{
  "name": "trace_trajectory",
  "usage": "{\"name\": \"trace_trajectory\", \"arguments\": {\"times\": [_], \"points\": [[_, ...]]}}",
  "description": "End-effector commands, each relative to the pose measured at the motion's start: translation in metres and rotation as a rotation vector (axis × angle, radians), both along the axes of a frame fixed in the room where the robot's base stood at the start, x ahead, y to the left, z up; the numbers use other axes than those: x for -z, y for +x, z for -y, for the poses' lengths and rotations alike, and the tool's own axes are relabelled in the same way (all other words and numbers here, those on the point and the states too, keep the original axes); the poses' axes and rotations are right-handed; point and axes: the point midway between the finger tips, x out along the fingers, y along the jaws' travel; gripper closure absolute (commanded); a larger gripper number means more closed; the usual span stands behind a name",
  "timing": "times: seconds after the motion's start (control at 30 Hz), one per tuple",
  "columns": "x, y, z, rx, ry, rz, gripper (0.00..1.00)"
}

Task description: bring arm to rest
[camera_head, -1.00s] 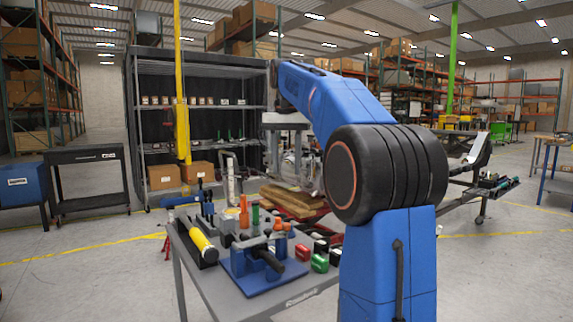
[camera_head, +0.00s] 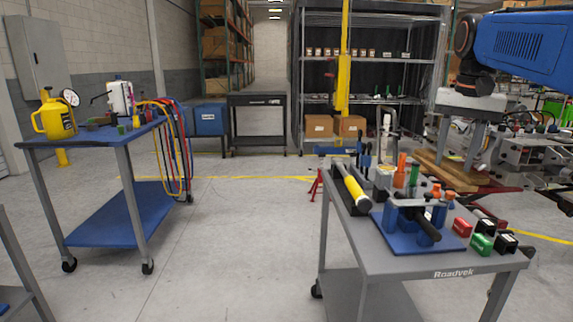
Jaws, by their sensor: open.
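My blue arm (camera_head: 530,45) reaches in from the upper right of the head view. My gripper (camera_head: 457,160) hangs from its end with its two grey fingers pointing down, apart, and nothing shows between them. It appears above and behind the grey cart's right half, in front of a wooden block (camera_head: 447,172). I cannot tell whether the fingers touch the block. The rest of the arm is out of the picture.
A grey cart (camera_head: 455,266) carries a yellow-handled tool (camera_head: 352,188), a blue fixture (camera_head: 400,238) and small red, green and black blocks. A blue cart (camera_head: 120,205) with hoses stands left. Open floor lies between the carts.

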Motion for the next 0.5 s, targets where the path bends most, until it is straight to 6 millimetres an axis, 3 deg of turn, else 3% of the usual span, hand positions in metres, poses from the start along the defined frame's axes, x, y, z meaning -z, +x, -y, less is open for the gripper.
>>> {"name": "trace_trajectory", "arguments": {"times": [0.2, 0.5], "points": [[0.047, -0.052, -0.033, -0.123, -0.024, 0.062, 0.60], [0.125, -0.122, -0.068, -0.287, -0.059, 0.148, 0.60]]}}
